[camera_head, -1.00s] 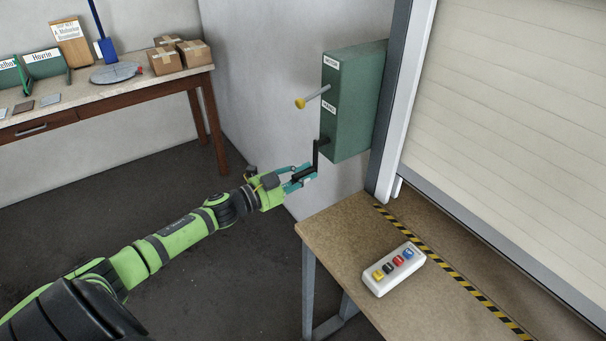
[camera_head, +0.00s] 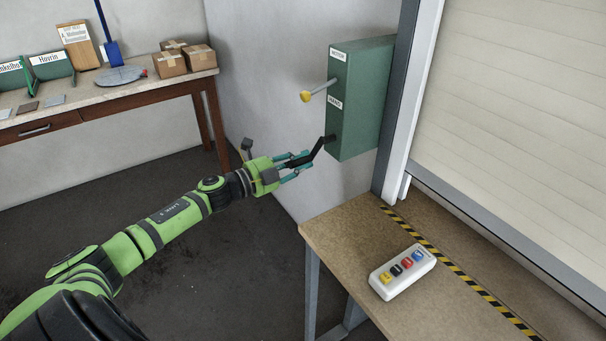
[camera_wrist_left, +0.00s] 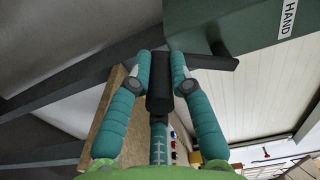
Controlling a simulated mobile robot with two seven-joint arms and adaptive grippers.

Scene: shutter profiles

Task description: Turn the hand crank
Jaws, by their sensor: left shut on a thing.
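The hand crank (camera_head: 319,149) is a black arm with a dark grip, mounted low on the front of a green box (camera_head: 364,105) on the wall. Its arm slants down and left from the box. My left gripper (camera_head: 297,166) is shut on the crank's grip. In the left wrist view the black grip (camera_wrist_left: 159,84) stands between the teal fingers, with the crank arm (camera_wrist_left: 205,62) running right. A lever with a yellow knob (camera_head: 306,96) sticks out above the crank, apart from the gripper. My right gripper is not in view.
A table (camera_head: 345,230) with a white button box (camera_head: 402,272) and a striped tape line stands below right, in front of a roller shutter (camera_head: 510,110). A workbench (camera_head: 110,92) with cartons and signs is at the back left.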

